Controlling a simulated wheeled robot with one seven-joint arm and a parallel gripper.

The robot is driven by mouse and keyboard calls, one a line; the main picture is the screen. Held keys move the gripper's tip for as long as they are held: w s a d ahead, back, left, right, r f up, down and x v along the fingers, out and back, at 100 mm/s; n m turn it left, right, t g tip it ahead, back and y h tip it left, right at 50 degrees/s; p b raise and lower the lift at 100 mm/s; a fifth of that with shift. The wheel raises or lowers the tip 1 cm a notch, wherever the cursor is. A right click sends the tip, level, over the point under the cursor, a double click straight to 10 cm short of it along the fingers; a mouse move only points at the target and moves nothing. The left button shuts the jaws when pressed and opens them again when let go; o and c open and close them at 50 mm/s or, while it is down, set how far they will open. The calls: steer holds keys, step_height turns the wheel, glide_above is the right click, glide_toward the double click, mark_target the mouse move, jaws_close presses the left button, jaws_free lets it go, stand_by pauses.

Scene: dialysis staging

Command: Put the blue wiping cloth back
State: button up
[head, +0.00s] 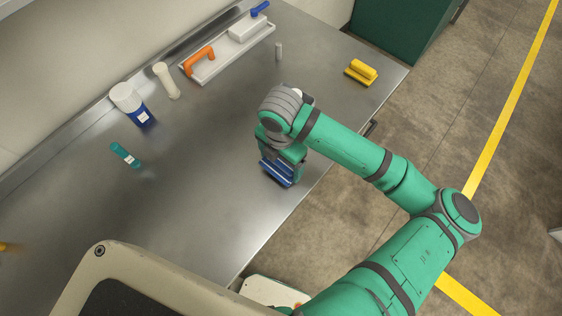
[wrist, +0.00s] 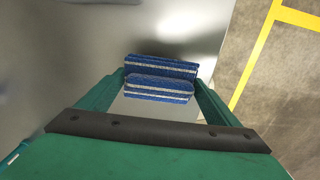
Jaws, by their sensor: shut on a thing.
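The blue wiping cloth (head: 277,173) is a folded blue block with pale stripes. In the wrist view the cloth (wrist: 160,84) sits between the two green fingers of my gripper (wrist: 160,92), which is shut on it. In the head view my gripper (head: 281,160) points down over the steel table near its front edge. I cannot tell whether the cloth touches the tabletop. Part of the cloth is hidden by the gripper in the head view.
A white tray (head: 215,69) with an orange-handled tool (head: 199,60) lies at the back of the steel table (head: 215,190).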

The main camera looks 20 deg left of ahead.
mark_target(281, 167)
steer(key=f, duration=0.3)
steer(key=shift+w+f, duration=0.15)
steer(key=shift+w, duration=0.15)
steer(key=shift+s+a, duration=0.1)
steer(key=shift+s, duration=0.15)
steer(key=shift+f, duration=0.1)
steer(key=o, duration=0.9)
step_height(281, 167, up, 12)
steer(key=shift+r, duration=0.15)
